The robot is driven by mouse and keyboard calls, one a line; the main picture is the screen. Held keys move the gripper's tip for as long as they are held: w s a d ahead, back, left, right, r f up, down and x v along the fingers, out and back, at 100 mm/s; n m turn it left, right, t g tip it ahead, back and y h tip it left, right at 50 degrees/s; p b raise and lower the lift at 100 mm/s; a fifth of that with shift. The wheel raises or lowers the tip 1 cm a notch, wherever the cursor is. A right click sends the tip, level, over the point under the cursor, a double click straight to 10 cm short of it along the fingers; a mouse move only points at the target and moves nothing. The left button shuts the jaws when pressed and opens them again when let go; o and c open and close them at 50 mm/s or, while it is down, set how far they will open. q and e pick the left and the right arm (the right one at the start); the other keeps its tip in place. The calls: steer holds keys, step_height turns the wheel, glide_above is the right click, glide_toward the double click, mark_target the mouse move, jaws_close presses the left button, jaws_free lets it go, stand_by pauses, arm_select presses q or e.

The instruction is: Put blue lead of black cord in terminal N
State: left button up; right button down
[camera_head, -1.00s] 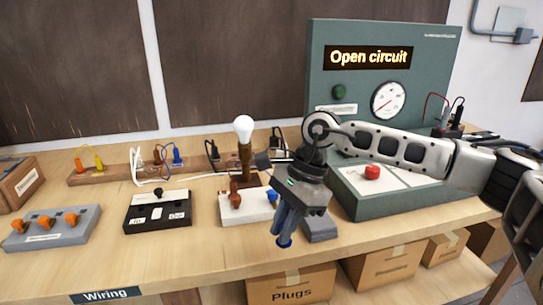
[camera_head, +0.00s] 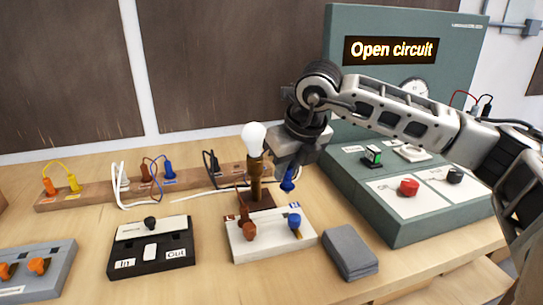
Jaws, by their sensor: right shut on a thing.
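My right gripper (camera_head: 288,172) hangs above and behind the right side of the white lamp base, shut on a blue lead (camera_head: 287,184) whose tip points down. I cannot follow its cord behind the gripper. The white lamp base (camera_head: 275,251) carries a bulb (camera_head: 254,138) on a brown post, a brown knob (camera_head: 249,232) at the left and a blue knob (camera_head: 295,222) at the right. A brown lead (camera_head: 242,208) stands near the brown side. The terminal letters are too small to read. My left gripper is out of view.
A wooden rack (camera_head: 105,193) with yellow, brown, blue and black plugs runs along the back. A black switch box (camera_head: 152,255) stands left of the lamp base, a grey block (camera_head: 350,252) to its right. The green test panel (camera_head: 420,225) reads "Open circuit".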

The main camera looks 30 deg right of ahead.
mark_target(290, 188)
steer(key=shift+w, duration=0.1)
steer(key=shift+s+f, duration=0.25)
steer(key=shift+f, duration=0.05)
steer(key=shift+s+f+b, duration=0.1)
steer(key=shift+f+b, duration=0.15)
steer(key=shift+b, duration=0.15)
steer(key=shift+f, duration=0.35)
steer(key=shift+f+b, duration=0.95)
steer(key=shift+f, duration=0.4)
steer(key=shift+f+b, duration=0.65)
steer(key=shift+f, duration=0.15)
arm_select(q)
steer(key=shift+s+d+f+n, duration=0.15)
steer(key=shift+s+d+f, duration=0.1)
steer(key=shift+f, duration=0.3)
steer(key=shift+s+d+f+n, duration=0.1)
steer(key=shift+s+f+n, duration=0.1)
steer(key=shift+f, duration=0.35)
